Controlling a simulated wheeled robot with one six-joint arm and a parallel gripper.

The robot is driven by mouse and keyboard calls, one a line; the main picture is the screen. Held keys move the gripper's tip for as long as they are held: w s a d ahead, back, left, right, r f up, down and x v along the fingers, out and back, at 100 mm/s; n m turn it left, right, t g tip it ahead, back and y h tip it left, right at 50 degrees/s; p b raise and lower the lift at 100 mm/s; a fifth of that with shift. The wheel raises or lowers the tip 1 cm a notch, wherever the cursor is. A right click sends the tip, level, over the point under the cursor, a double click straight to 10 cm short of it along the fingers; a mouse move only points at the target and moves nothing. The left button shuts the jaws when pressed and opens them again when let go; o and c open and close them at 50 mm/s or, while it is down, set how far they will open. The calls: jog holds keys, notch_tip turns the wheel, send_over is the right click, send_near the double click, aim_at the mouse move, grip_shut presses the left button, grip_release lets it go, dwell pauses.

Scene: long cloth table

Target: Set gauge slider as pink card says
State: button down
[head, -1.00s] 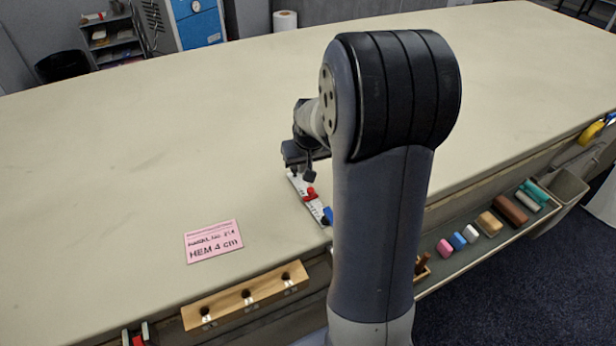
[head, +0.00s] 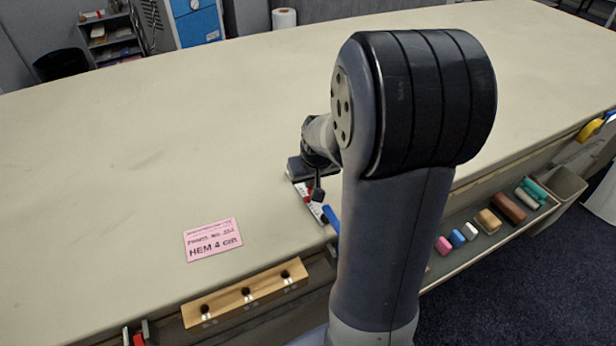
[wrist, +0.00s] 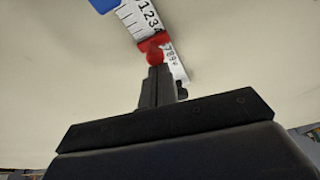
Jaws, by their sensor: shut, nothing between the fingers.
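The pink card (head: 213,240) lies flat on the table and its large line reads about "HEM 4 cm"; the smaller lines are blurred. The gauge is a white numbered strip (wrist: 136,17) with a blue end (wrist: 104,4); it also shows near the table's front edge in the head view (head: 316,210). Its red slider (wrist: 153,45) sits just past the 4, with 7, 8 and 9 visible beyond it. My gripper (wrist: 160,72) is shut and empty, its tips at the slider's red knob; whether they touch I cannot tell. In the head view my gripper (head: 318,195) partly hides the gauge.
A wooden block with three holes (head: 246,293) is fixed along the front edge. A tray to the right holds pink (head: 443,245), blue, white and brown pieces. My arm hides part of the front edge. The table behind the card is clear.

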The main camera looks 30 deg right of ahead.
jog(key=shift+s, duration=0.3)
